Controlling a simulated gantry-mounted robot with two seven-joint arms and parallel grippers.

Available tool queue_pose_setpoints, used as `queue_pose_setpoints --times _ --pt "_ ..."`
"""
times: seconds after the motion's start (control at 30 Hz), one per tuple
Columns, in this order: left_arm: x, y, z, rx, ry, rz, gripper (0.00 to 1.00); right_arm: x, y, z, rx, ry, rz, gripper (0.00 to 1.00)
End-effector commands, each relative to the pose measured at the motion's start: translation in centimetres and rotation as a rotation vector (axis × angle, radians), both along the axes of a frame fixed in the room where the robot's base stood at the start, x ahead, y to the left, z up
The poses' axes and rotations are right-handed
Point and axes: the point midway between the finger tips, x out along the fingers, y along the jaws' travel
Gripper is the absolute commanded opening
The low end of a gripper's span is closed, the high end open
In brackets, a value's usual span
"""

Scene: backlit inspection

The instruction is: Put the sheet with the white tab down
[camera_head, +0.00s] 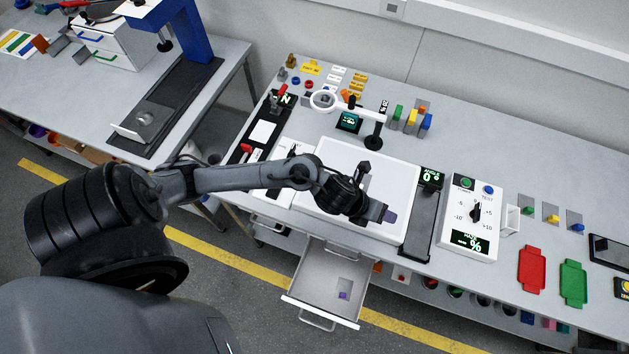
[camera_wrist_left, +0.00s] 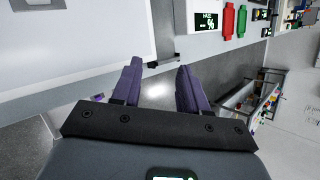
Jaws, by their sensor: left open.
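My left gripper (camera_head: 388,215) is open, with purple fingers, over the front right part of the white light panel (camera_head: 390,165). In the left wrist view its two fingers (camera_wrist_left: 159,68) stand apart with nothing between them. The white panel (camera_wrist_left: 75,50) also shows there, left of the fingers. I cannot make out a sheet with a white tab for certain in either view. Small grey plates with a green (camera_head: 527,210), a yellow (camera_head: 552,218) and a blue (camera_head: 577,227) tab lie at the right. My right gripper is not in view.
An open drawer (camera_head: 316,265) juts out below the bench front, with a small pale square and a purple piece inside. A ring magnifier (camera_head: 323,100) stands behind the panel. A white dial box (camera_head: 474,217) and red (camera_head: 532,269) and green (camera_head: 573,283) trays are to the right.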

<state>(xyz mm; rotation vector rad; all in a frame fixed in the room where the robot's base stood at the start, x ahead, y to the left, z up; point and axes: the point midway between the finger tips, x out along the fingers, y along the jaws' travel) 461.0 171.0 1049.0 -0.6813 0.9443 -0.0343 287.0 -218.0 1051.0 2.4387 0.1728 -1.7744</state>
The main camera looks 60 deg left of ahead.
Motion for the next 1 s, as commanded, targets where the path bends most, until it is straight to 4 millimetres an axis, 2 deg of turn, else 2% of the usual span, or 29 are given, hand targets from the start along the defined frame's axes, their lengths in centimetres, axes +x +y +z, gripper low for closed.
queue_pose_setpoints --times 0.03,0.1,0.17,0.3,0.4,0.5,0.67,1.0 --pt "-1.4 -1.1 0.3 -0.149 0.061 0.222 0.43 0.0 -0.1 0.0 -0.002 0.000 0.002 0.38" --pt "-3.1 -1.0 0.8 -0.342 0.151 0.554 0.43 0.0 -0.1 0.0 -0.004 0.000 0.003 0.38" --pt "-4.8 -0.2 0.9 -0.494 0.234 0.837 0.43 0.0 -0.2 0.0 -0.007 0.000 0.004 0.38" --pt "-9.7 2.0 0.7 -0.772 0.407 1.430 0.43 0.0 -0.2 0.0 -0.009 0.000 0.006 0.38" --pt "-13.0 3.3 0.4 -0.898 0.493 1.764 0.43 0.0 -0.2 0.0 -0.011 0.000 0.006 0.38" --pt "-15.5 4.1 0.3 -0.973 0.547 1.996 0.43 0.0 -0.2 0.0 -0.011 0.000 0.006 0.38" --pt "-17.3 4.6 0.2 -1.020 0.580 2.168 0.43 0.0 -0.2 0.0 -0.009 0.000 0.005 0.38" --pt "-17.4 4.6 0.3 -1.024 0.581 2.181 0.43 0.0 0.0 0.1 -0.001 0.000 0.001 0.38"
